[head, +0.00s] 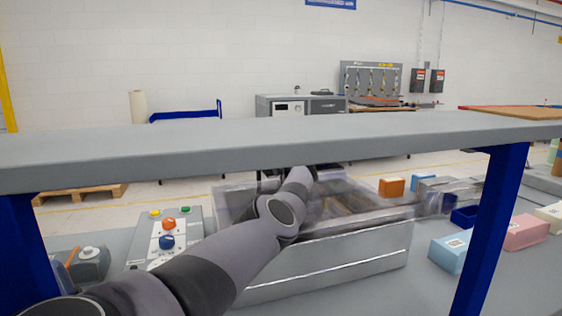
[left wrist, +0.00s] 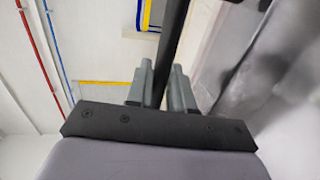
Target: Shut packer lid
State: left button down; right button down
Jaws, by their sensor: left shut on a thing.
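The packer (head: 330,265) is a grey metal box on the bench, with its upper part blurred. My left arm reaches across its front from the lower left, and its far end goes behind the overhead shelf, so the gripper is hidden in the head view. In the left wrist view my left gripper (left wrist: 162,84) is shut on a dark bar (left wrist: 174,35), which runs up between the fingers. A blurred grey panel (left wrist: 245,60), possibly the lid, is right of the fingers. I cannot tell the lid's angle. My right gripper is not in view.
A grey shelf (head: 240,145) on blue posts (head: 490,230) crosses above the packer. A control box (head: 165,235) with coloured knobs stands left of it. Orange (head: 391,187), light blue (head: 450,250) and pink (head: 525,232) blocks lie to the right. A blurred grey object (head: 450,196) is beside the packer.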

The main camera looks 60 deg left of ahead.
pick_arm(q)
jog(key=shift+f, duration=0.35)
jog(key=c, duration=1.2)
grip_release()
jog(key=shift+r, duration=0.1)
jog(key=shift+d+r, duration=0.1)
